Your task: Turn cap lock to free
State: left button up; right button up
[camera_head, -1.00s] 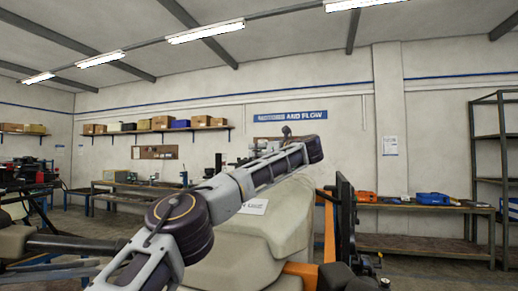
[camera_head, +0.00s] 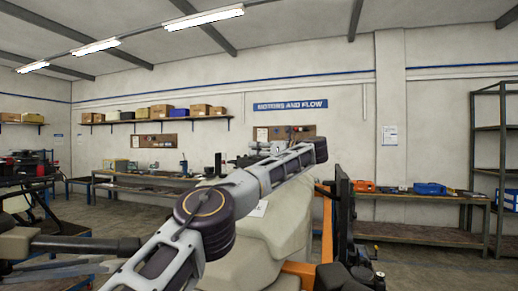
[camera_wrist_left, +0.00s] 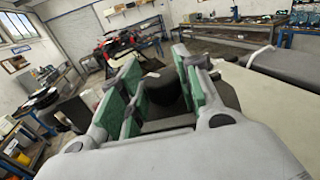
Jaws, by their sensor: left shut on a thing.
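The large beige tank body (camera_head: 265,232) of the spray drone stands in the middle of the head view, partly behind my left arm. My left gripper (camera_wrist_left: 157,80) shows in the left wrist view with green-padded fingers on both sides of a dark round cap (camera_wrist_left: 165,92). The fingers are shut on this cap. The cap's lower part and any lock marking are hidden or too dark to read. In the head view my left arm crosses the tank, and the cap cannot be made out. My right gripper is not in view.
An orange frame (camera_head: 299,270) and a tall black part (camera_head: 343,215) stand right of the tank. A dark tube (camera_head: 85,244) lies at the left. A workbench (camera_head: 420,197) with a blue case (camera_head: 430,188) is at the back right. A metal rack (camera_head: 503,145) stands beside it.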

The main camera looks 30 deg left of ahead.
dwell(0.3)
pick_arm(q)
jog(key=o, duration=1)
jog(key=shift+o, duration=0.2)
jog(key=shift+s+d, duration=0.2)
jog(key=shift+d, duration=1.8)
jog(key=shift+s+d, duration=0.2)
jog(key=shift+d, duration=1.8)
jog(key=shift+s+d, duration=0.2)
jog(key=shift+d, duration=1.8)
